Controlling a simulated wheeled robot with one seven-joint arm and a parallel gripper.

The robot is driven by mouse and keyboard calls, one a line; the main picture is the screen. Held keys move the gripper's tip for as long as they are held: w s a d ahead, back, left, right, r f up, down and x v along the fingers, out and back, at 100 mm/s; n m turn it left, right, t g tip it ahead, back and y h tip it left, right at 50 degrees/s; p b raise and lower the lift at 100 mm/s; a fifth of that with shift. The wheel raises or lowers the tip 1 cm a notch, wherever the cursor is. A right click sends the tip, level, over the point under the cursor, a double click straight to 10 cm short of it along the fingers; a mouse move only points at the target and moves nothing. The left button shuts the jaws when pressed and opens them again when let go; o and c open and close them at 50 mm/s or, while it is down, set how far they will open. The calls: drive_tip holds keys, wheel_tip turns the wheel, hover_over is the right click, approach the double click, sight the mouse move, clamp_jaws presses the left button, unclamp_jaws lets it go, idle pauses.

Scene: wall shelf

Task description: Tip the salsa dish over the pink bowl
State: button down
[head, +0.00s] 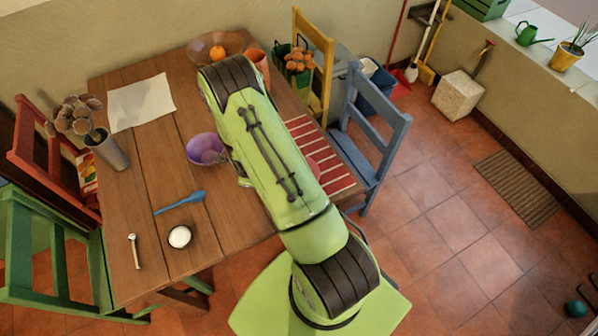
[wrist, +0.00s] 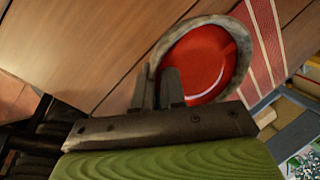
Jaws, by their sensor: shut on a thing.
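The salsa dish (wrist: 240,62) is a round dish with a mottled grey rim and smooth red salsa inside, in the wrist view. My gripper (wrist: 161,90) is shut on its near-left rim, one finger outside and one inside. The dish looks roughly level, with the salsa in it. In the head view my arm hides my gripper and most of what lies beneath it. A small pinkish-red edge (head: 313,168) shows beside my arm at the striped mat; I cannot tell whether it is the pink bowl or the dish.
A purple bowl (head: 205,149) stands left of my arm on the wooden table (head: 155,190). The striped mat (head: 325,150) is at right.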

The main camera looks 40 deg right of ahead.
drive_tip(key=shift+a+r, duration=0.1)
drive_tip(key=shift+d, duration=0.2)
drive_tip(key=shift+s+a+t, duration=0.1)
drive_tip(key=shift+t, duration=0.2)
drive_tip(key=shift+s+d+r+t+y, duration=0.65)
drive_tip(key=shift+s+d+t+y, duration=0.15)
drive_tip(key=shift+y, duration=0.1)
idle(2.7)
drive_tip(key=shift+s+d+r+m+t+y, duration=0.15)
drive_tip(key=shift+s+d+r+t+y, duration=0.1)
drive_tip(key=shift+r, duration=0.25)
drive_tip(key=shift+s+d+r+m+t+y, duration=0.15)
drive_tip(key=shift+s+d+r+t+y, duration=0.1)
drive_tip(key=shift+r, duration=0.2)
idle(1.7)
drive_tip(key=w+a+f+g+h, duration=0.1)
drive_tip(key=w+a+f+g, duration=0.1)
drive_tip(key=shift+w+a+f+h, duration=0.2)
drive_tip(key=shift+f+h, duration=0.2)
drive_tip(key=shift+w+a+f+n+g+h, duration=0.1)
drive_tip(key=shift+w+f+n+g+h, duration=0.1)
drive_tip(key=shift+f+n+g+h, duration=0.15)
drive_tip(key=shift+w+a+f+g+h+b, duration=0.3)
drive_tip(key=shift+w+a+g+h+b, duration=0.2)
drive_tip(key=shift+g, duration=0.15)
drive_tip(key=shift+s+d+r, duration=0.1)
drive_tip(key=shift+d, duration=0.05)
